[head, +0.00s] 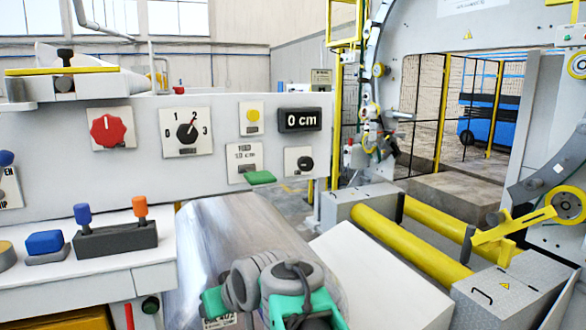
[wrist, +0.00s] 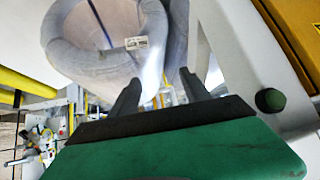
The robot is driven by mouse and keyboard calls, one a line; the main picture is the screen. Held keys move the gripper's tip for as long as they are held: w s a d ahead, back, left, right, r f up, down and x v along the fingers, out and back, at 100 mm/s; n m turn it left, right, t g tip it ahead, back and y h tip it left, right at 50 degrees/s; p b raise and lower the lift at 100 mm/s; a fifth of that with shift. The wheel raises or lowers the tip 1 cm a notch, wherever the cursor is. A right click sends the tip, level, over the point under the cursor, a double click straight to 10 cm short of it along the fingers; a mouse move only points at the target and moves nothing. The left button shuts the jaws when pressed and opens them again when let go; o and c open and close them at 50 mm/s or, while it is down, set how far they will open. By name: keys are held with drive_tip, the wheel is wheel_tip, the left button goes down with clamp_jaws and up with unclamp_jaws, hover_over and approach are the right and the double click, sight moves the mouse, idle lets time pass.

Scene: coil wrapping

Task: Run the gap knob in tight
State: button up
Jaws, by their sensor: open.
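The control panel (head: 225,180) holds several controls in the head view. A small black knob (head: 305,162) sits on a white plate under the display, which reads 0 cm (head: 299,119). A black pointer knob (head: 187,132) sits on a dial marked with numbers, and a red knob (head: 107,130) is to its left. Their labels are too small to confirm which is the gap knob. My gripper (wrist: 160,88) shows in the wrist view with its two dark fingers apart and nothing between them. In the head view my arm is low in front, well below the panel, and the fingers cannot be made out.
A yellow button (head: 253,115) and a green piece (head: 261,178) are on the panel. A block with blue and orange levers (head: 115,239) stands on the left bench. Yellow rollers (head: 410,240) lie right. A large grey rounded body (wrist: 105,45) fills the wrist view's top.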

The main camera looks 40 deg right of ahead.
drive_tip(key=w+d+r+m+t+h, duration=0.1)
drive_tip(key=w+d+r+t, duration=0.2)
drive_tip(key=d+r, duration=0.5)
drive_tip(key=t+h+b, duration=0.1)
drive_tip(key=t+h, duration=0.2)
drive_tip(key=t, duration=0.2)
approach(307, 164)
drive_tip(key=w, duration=0.3)
drive_tip(key=x, duration=0.2)
drive_tip(key=p+x, duration=0.1)
drive_tip(key=x, duration=0.1)
drive_tip(key=p+x, duration=0.1)
drive_tip(key=x, duration=0.1)
drive_tip(key=shift+w+d, duration=0.3)
drive_tip(key=shift+d, duration=0.2)
drive_tip(key=shift+w+d+f, duration=0.1)
drive_tip(key=shift+w, duration=0.3)
clamp_jaws()
